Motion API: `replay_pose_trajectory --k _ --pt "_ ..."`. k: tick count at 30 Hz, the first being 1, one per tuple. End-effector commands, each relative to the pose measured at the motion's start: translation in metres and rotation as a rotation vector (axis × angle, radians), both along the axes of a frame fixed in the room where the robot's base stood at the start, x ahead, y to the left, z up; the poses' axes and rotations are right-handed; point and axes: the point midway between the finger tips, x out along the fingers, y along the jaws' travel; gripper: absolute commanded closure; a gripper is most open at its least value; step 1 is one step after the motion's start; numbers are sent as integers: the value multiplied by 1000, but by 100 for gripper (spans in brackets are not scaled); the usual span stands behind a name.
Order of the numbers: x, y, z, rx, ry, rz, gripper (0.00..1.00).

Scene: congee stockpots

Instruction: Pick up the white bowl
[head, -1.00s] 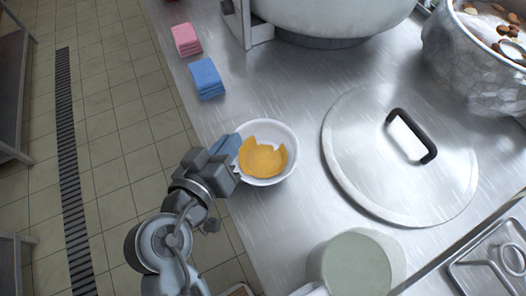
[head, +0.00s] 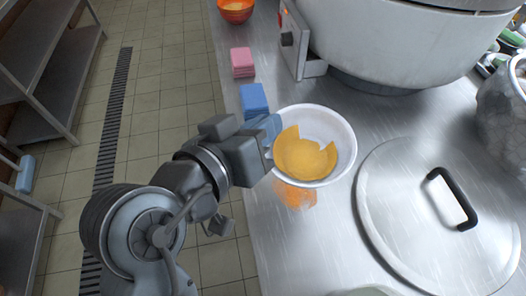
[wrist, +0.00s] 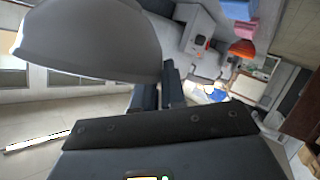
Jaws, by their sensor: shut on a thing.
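The white bowl (head: 343,134) shows in the head view, with an orange-yellow content (head: 303,158) inside it. My gripper (head: 270,137) is shut on the left side of the bowl's rim. The bowl looks lifted above the steel counter, and an orange reflection shows on the metal below it. In the wrist view the bowl (wrist: 90,45) fills the upper left, beside my gripper's fingers (wrist: 168,88). The fingertips are partly hidden by the bowl.
A large lid (head: 415,225) with a black handle lies on the counter to the right. A large pot (head: 400,45) stands at the back, and an orange bowl (head: 236,13) sits at the far left.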

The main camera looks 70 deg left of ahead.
Motion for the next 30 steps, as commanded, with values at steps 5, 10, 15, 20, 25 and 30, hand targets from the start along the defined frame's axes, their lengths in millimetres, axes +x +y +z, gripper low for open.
replay_pose_trajectory --k 5,10,15,20,25,30 --pt "1 1 60 8 -2 -1 100" --pt "0 0 103 7 -2 0 100" --pt "0 0 131 4 -2 0 100" --pt "0 0 144 1 -1 0 100" --pt "0 0 148 -1 -1 0 100" --pt "0 0 148 -1 -1 0 100"
